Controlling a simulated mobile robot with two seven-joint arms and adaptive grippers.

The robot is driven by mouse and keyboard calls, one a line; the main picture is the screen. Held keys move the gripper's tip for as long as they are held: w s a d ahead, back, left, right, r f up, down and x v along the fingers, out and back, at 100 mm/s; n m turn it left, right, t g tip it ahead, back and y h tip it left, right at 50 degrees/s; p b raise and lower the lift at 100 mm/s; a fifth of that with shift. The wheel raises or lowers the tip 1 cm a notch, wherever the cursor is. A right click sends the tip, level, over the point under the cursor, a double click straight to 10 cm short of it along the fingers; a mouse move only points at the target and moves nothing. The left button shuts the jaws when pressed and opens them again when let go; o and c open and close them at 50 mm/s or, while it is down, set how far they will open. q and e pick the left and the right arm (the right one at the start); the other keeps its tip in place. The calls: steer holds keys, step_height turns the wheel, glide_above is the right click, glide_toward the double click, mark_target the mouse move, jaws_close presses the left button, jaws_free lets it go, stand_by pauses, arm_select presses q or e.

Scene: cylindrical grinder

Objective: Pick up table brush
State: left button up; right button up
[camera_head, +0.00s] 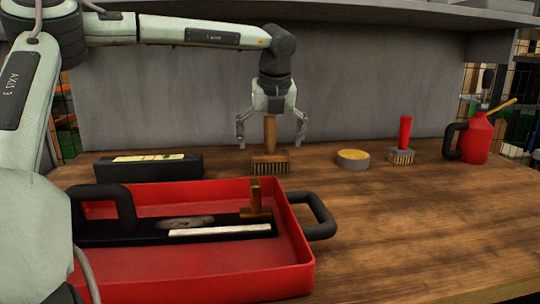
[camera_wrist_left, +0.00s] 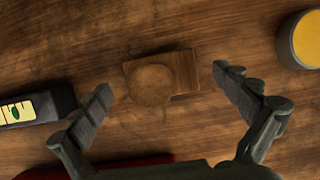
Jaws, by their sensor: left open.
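The table brush (camera_head: 270,161) stands upright on the wooden workbench behind the red tray, bristles down and wooden handle up. In the left wrist view the brush (camera_wrist_left: 153,84) is seen from above, its round handle end over the rectangular wooden block. My left gripper (camera_head: 271,143) is open above it, pointing down, with one finger on each side of the handle. In the left wrist view the open fingers (camera_wrist_left: 164,85) show left and right of the brush, apart from it. The bristles are hidden in that view. My right gripper is not in view.
A red tray (camera_head: 300,250) with black handles holds a black tool and a brass-coloured piece in front. A black box (camera_head: 148,168) lies left of the brush. A round tin (camera_head: 353,159), red-handled brush (camera_head: 404,135) and red oil can (camera_head: 477,140) stand right. The front right bench is clear.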

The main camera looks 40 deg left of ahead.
arm_select(q)
steer(key=shift+x, duration=0.85)
steer(key=shift+r, duration=0.1)
steer(key=shift+c, duration=0.6)
steer(key=c, duration=1.2)
steer(key=shift+o, duration=0.2)
